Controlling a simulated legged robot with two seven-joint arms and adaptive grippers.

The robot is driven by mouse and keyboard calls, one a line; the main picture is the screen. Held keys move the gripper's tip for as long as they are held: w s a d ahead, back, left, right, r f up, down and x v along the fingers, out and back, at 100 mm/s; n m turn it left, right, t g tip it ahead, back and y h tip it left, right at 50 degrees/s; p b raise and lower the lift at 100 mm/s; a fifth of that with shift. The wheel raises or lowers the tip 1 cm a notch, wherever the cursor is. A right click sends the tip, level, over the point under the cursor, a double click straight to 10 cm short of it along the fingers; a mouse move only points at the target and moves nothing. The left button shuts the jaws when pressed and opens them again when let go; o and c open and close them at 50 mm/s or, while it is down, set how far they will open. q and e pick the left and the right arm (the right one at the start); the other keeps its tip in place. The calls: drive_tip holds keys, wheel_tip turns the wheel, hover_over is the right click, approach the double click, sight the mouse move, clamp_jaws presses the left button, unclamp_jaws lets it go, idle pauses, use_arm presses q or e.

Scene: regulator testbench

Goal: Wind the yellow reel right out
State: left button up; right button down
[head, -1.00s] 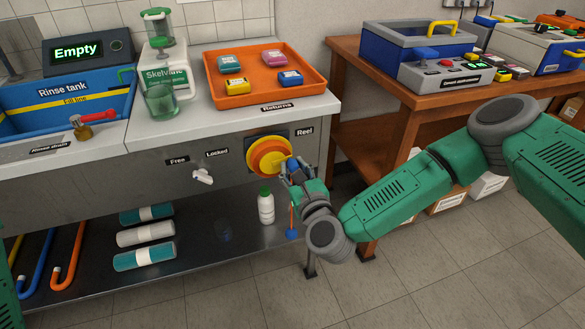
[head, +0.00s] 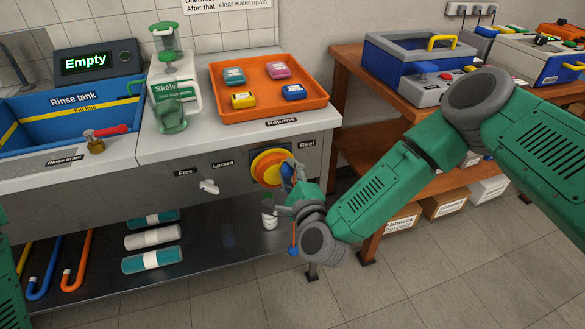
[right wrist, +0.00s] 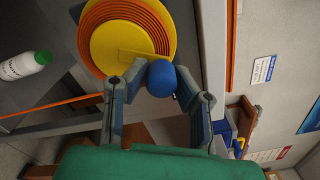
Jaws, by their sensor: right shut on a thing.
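The reel (head: 268,168) is a yellow disc with orange windings on the bench's front panel, under the label "Reel". In the right wrist view, the yellow disc (right wrist: 110,42) fills the upper part, with a yellow bar across it and orange windings around it. A round blue knob (right wrist: 161,78) sits at the bar's end. My right gripper (right wrist: 158,84) is shut on this blue knob, a fingertip on either side. It shows in the head view (head: 288,182), covering the reel's lower right. A blue ball (head: 293,251) hangs on an orange cord below. My left gripper is not in view.
A white lever (head: 208,187) sits below the "Free" and "Locked" labels; its setting is unclear. A white bottle (head: 268,221) stands on the lower shelf, partly behind my gripper. An orange tray (head: 320,100) lies above the reel. A wooden table (head: 345,80) stands to the right.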

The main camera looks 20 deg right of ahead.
drive_tip(key=n, duration=0.1)
drive_tip(key=a+n+p, duration=0.1)
drive_tip(key=n, duration=0.2)
drive_tip(key=shift+s+a+r, duration=0.1)
drive_tip(key=shift+a+r, duration=0.1)
drive_tip(key=shift+a, duration=0.05)
drive_tip(key=shift+a+n+p, duration=0.25)
drive_tip(key=shift+n+p, duration=0.2)
drive_tip(key=shift+n, duration=0.35)
drive_tip(key=shift+s+f, duration=0.1)
drive_tip(key=shift+f, duration=0.05)
drive_tip(key=c, duration=1.3)
unclamp_jaws()
drive_tip(key=shift+c, duration=0.2)
drive_tip(key=shift+a, duration=0.1)
drive_tip(key=s, duration=1.1)
drive_tip(key=shift+s+d, duration=0.25)
drive_tip(key=shift+s, duration=0.1)
